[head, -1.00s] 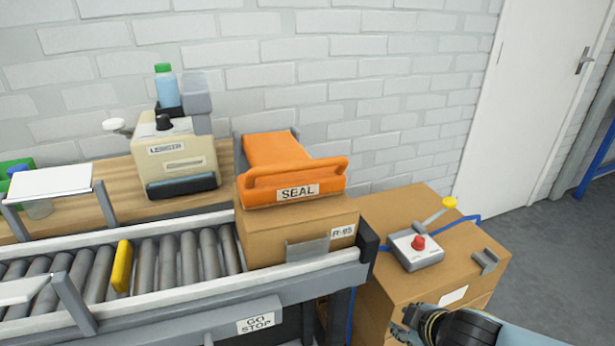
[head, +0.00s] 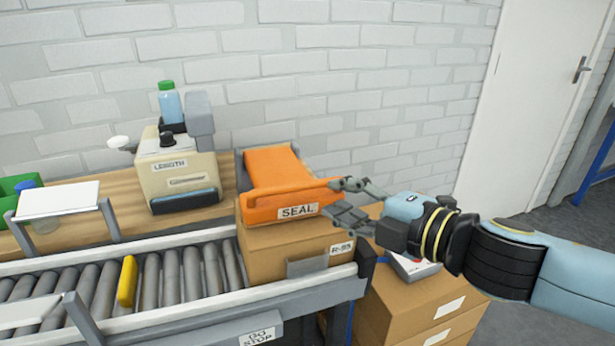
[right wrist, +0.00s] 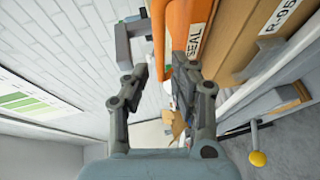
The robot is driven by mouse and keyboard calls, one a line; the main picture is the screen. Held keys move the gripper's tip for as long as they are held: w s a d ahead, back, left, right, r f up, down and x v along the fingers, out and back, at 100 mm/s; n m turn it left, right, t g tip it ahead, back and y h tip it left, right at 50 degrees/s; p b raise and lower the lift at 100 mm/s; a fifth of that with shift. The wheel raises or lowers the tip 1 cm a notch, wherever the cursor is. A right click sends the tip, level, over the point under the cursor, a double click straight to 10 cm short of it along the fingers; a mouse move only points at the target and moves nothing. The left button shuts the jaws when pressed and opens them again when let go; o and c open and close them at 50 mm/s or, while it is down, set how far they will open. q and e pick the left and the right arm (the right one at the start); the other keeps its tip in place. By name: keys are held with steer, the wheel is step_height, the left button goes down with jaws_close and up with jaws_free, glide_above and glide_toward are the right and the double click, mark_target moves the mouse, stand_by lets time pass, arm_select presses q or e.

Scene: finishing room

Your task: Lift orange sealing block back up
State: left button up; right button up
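The orange sealing block (head: 270,170), labelled SEAL, rests low on top of a cardboard box (head: 285,250) at the end of the roller conveyor. Its orange handle bar runs along the front upper edge. My right gripper (head: 334,198) is at the right end of this handle, with its fingers apart, one above and one below. In the right wrist view the handle (right wrist: 158,35) reaches toward the gap between the open fingers (right wrist: 160,76). I cannot tell whether either finger touches it. My left gripper is not in view.
A beige length machine (head: 178,170) stands on the wooden bench to the left. A yellow piece (head: 127,281) stands among the rollers. Cardboard boxes (head: 400,310) carry a control box (head: 412,266), partly hidden by my right arm. A brick wall is behind.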

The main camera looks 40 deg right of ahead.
mark_target(311, 187)
steer(key=w+p, duration=0.1)
steer(key=w, duration=0.2)
steer(key=shift+a+f, duration=0.1)
steer(key=shift+a, duration=0.05)
steer(key=shift+w+f+b, duration=0.25)
steer(key=shift+w+b, duration=0.05)
steer(key=shift+b, duration=0.1)
steer(key=w+b, duration=0.1)
steer(key=w, duration=0.2)
steer(key=shift+w+a+f+b, duration=0.1)
steer(key=shift+a+f+b, duration=0.1)
steer(key=shift+f+b, duration=0.2)
steer(key=shift+w, duration=0.5)
steer(key=shift+r, duration=0.1)
jaws_close()
